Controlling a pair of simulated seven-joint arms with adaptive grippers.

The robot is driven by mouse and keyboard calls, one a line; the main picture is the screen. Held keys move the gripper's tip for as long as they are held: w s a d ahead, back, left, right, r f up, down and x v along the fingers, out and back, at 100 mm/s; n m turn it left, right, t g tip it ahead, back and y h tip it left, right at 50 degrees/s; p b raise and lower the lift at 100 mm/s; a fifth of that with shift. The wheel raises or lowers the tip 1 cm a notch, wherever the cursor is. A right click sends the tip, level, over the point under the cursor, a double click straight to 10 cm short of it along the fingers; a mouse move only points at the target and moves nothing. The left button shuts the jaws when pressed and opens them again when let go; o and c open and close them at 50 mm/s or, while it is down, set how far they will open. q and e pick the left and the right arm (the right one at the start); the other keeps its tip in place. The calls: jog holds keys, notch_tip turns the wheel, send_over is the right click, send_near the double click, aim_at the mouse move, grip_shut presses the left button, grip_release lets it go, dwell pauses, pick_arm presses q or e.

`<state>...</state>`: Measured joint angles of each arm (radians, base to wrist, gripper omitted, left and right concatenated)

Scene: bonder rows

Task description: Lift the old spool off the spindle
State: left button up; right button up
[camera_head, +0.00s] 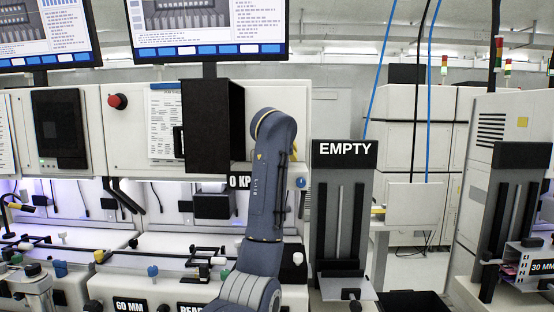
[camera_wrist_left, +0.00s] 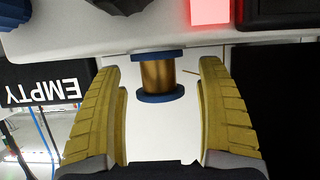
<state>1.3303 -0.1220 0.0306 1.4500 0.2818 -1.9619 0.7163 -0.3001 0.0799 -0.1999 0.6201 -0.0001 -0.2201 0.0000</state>
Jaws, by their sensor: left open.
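The spool (camera_wrist_left: 157,75) shows in the left wrist view, with copper-coloured wire between two blue flanges. It is in front of a white machine face. My left gripper (camera_wrist_left: 160,64) has its yellow fingers spread, one on each side of the spool, with a visible gap on both sides. A short thin wire end (camera_wrist_left: 190,72) sticks out to the right of the spool. The spindle is hidden by the spool. My right gripper is in neither view.
A black EMPTY sign (camera_head: 346,149) tops a dark slotted rack right of my arm; the sign also shows upside down in the wrist view (camera_wrist_left: 48,84). A red lit block (camera_wrist_left: 210,11) is above the spool. A black box (camera_head: 212,125) juts out left of my arm.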

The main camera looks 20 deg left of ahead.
pick_arm(q)
jog(key=shift+c, duration=0.2)
jog(key=c, duration=1.3)
jog(key=shift+r, duration=0.1)
